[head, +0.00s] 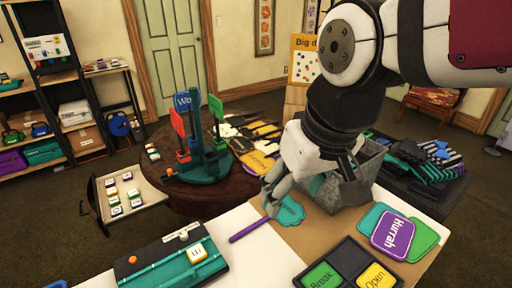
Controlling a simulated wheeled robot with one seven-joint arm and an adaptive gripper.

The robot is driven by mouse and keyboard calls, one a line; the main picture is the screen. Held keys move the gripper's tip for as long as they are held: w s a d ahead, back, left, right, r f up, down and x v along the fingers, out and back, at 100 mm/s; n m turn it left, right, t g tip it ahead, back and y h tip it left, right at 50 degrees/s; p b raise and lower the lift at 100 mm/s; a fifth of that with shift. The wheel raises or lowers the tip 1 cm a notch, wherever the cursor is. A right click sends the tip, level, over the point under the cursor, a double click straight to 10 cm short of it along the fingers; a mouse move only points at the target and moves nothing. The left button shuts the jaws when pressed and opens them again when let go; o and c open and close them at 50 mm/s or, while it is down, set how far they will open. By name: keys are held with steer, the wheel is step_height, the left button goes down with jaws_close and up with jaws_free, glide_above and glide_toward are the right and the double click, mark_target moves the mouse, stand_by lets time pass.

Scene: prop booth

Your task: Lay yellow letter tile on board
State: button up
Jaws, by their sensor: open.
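A tile with a yellow edge and a dark letter on its pale face (197,252) sits on the right part of a teal and black board (150,262) at the front left of the white table. My gripper (312,192) points down near the grey bin, right of and beyond the board. Its fingers are spread, and I see nothing held between them. The near finger is close to a teal paddle sign (290,213). More letter tiles (127,176) lie in a low tray at the left; their colours are hard to tell.
A grey bin (318,186) stands behind my gripper. A purple "Hurrah" sign (392,234) lies at the right. A black tray (348,262) holds green "Break" and yellow "Open" signs. A round brown table (185,203) with a teal stand is behind.

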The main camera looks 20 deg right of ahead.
steer(key=shift+m+t+h, duration=0.3)
steer(key=shift+t, duration=0.1)
steer(key=s, duration=0.1)
steer(key=s+d, duration=0.1)
steer(key=s, duration=0.1)
steer(key=s+d, duration=0.1)
steer(key=s, duration=0.1)
steer(key=shift+d+r, duration=0.1)
